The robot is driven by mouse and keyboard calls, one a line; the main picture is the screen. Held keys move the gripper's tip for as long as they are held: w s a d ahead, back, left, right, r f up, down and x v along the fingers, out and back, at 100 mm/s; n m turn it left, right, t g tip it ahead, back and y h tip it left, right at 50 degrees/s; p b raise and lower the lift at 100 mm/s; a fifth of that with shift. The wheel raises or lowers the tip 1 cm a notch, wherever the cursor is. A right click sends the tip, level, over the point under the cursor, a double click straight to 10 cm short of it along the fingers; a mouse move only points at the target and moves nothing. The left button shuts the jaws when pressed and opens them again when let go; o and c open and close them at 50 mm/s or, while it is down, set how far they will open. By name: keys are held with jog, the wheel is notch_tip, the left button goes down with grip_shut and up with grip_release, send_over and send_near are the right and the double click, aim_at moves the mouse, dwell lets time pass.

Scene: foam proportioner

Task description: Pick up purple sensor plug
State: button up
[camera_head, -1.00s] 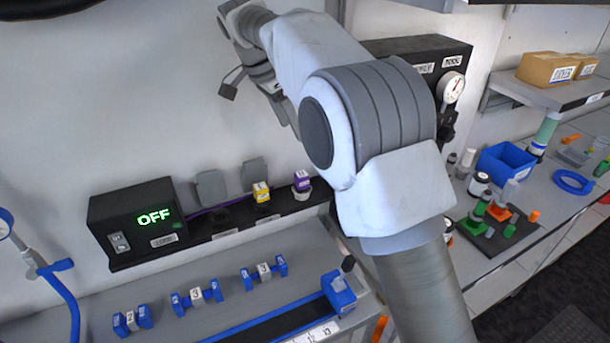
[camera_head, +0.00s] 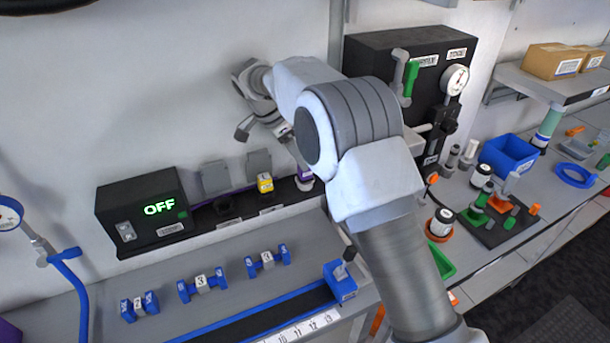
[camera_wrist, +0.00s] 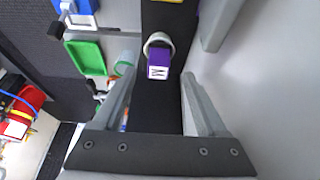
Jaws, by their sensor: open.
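The purple sensor plug (camera_wrist: 158,62) stands in a round grey socket on the black strip, with a white label on its face. In the wrist view it lies ahead of my gripper (camera_wrist: 150,85), roughly between the lines of the two fingers. My gripper is open, with nothing between the fingers.
A yellow plug (camera_head: 265,184) stands on the strip left of the purple one. A black box (camera_head: 143,212) reading OFF is at the strip's left end. Blue dumbbell-shaped fittings (camera_head: 203,284) lie on the bench below. A black supply unit (camera_head: 378,58) with a gauge stands at the right.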

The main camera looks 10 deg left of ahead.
jog(key=x, duration=0.1)
jog(key=p+x, duration=0.1)
jog(key=x, duration=0.2)
jog(key=shift+w+d+f, duration=0.15)
jog(key=shift+d+f, duration=0.05)
jog(key=shift+d, duration=0.2)
jog(key=shift+d+f+p, duration=0.1)
jog(key=shift+f+p, duration=0.2)
jog(key=shift+f, duration=0.15)
grip_shut()
